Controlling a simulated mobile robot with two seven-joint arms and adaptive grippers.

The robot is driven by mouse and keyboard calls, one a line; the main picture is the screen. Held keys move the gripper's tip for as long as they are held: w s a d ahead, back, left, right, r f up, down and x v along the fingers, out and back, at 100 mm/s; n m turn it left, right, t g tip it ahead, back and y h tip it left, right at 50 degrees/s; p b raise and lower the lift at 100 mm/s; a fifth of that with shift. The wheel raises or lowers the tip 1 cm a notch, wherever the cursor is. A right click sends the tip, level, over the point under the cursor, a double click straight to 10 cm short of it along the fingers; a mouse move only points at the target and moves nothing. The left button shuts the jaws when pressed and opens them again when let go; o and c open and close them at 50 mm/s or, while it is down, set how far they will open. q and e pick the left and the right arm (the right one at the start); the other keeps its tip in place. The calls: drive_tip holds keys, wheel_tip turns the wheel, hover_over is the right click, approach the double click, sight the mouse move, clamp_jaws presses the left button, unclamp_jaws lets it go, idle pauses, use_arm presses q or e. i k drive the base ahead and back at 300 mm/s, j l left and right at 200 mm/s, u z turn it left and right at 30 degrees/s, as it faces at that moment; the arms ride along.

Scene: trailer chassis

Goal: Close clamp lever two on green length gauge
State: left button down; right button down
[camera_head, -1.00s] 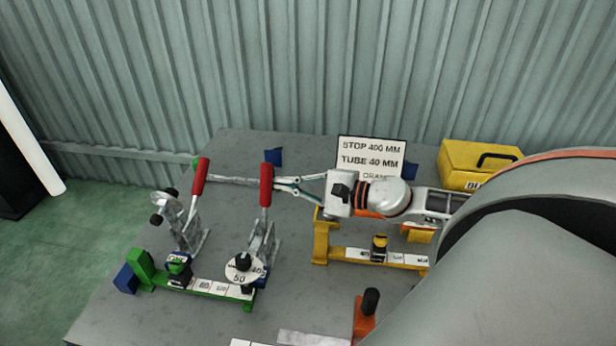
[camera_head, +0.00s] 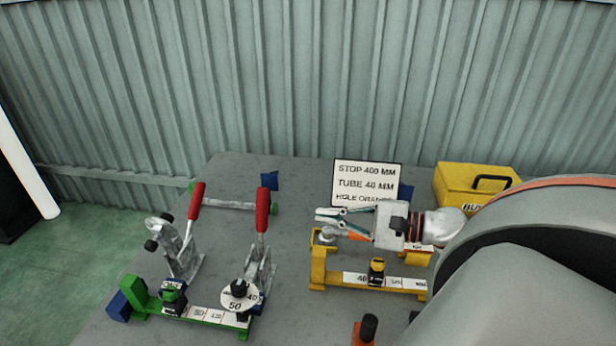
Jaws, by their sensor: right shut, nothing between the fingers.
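The green length gauge (camera_head: 190,312) lies on the table at the lower left, with a stop block and number labels along it. Two toggle clamps stand behind it. The left clamp (camera_head: 180,250) has an upright red lever (camera_head: 196,201). The right clamp (camera_head: 258,270) has an upright red lever (camera_head: 263,210). Which of them is lever two, I cannot tell. A round disc marked 50 (camera_head: 239,296) sits at the gauge's right end. My right gripper (camera_head: 326,215) is shut and empty, pointing left above the yellow gauge (camera_head: 350,279), apart from the right lever. My left gripper is not in view.
A sign (camera_head: 367,184) reads stop 400 mm, tube 40 mm. A yellow box (camera_head: 476,187) stands at the back right. An orange block with a black knob (camera_head: 365,330) is at the front. A grey rod (camera_head: 230,204) lies behind the levers. The table between the gauges is clear.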

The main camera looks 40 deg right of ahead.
sight(262, 200)
drive_tip(key=k+j, duration=0.35)
drive_tip(key=j, duration=0.15)
drive_tip(key=k+j, duration=0.75)
drive_tip(key=j, duration=0.25)
